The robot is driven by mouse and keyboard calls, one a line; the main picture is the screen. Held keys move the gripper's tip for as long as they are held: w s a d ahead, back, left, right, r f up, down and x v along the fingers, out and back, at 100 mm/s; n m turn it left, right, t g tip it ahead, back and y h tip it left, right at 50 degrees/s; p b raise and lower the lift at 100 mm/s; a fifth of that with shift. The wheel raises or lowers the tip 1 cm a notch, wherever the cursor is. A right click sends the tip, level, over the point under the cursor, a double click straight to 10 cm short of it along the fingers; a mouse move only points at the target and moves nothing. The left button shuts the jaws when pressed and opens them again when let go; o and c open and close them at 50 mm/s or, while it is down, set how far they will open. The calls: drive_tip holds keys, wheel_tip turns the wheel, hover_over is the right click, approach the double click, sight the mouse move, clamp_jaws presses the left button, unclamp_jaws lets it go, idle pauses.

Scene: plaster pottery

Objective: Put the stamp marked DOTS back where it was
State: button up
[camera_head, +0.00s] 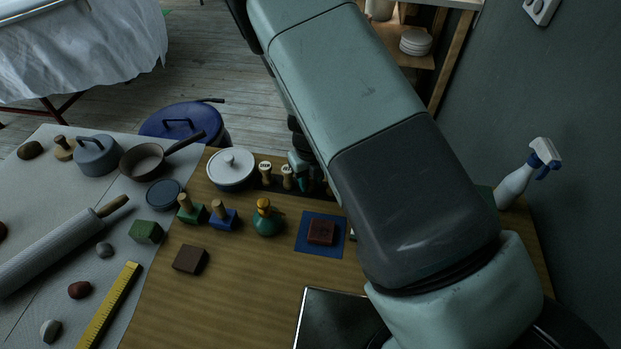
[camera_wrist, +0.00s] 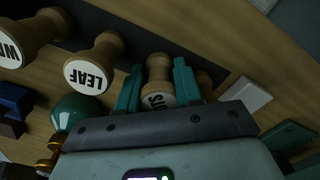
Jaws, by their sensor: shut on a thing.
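My gripper (camera_wrist: 158,90) has its teal fingers on both sides of a wooden stamp (camera_wrist: 157,68) with a round white label. The label is partly hidden by the gripper body, and its word cannot be read in full. In the head view, my arm hides most of the gripper (camera_head: 300,170). The held stamp is at the dark rack (camera_wrist: 135,32); whether it is seated there I cannot tell. The LEAF stamp (camera_wrist: 90,70) stands beside it to the left, then another labelled stamp (camera_wrist: 35,38). Part of one more wooden handle (camera_wrist: 205,84) shows behind the right finger.
A white lidded pot (camera_head: 231,168) stands left of the rack. A green bottle with a yellow top (camera_head: 266,222), green and blue stamp blocks (camera_head: 222,219), and a blue mat (camera_head: 303,243) bearing a reddish block (camera_head: 321,232) lie in front. A spray bottle (camera_head: 517,184) stands right.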

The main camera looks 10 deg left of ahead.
drive_tip(key=shift+f, duration=0.1)
drive_tip(key=o, duration=0.9)
wheel_tip(320, 180, up, 12)
drive_tip(key=shift+r, duration=0.25)
drive_tip(key=s+d+r+n+t+y, duration=0.1)
drive_tip(key=s+d+r+n, duration=0.15)
drive_tip(key=r+n, duration=0.4)
drive_tip(key=s+d+r+n+y, duration=0.1)
drive_tip(key=s+d+r+n, duration=0.2)
drive_tip(key=r, duration=0.6)
drive_tip(key=s+d+r+n+t+y, duration=0.1)
drive_tip(key=s+d+r+n, duration=0.1)
drive_tip(key=d+r+n, duration=0.4)
drive_tip(key=s+d+r+n+t+h, duration=0.1)
drive_tip(key=s+d+r+n, duration=0.2)
drive_tip(key=s+n, duration=0.1)
drive_tip(key=s+d+r+n+t+h, duration=0.1)
drive_tip(key=s+d+r+n, duration=0.2)
drive_tip(key=s+n, duration=0.2)
drive_tip(key=s+d+r+n+t+h, duration=0.1)
drive_tip(key=s+d+r+n, duration=0.2)
drive_tip(key=s+n, duration=0.1)
drive_tip(key=shift+s+r+n, duration=0.15)
drive_tip(key=shift+s+n, duration=0.2)
drive_tip(key=shift+s, duration=0.3)
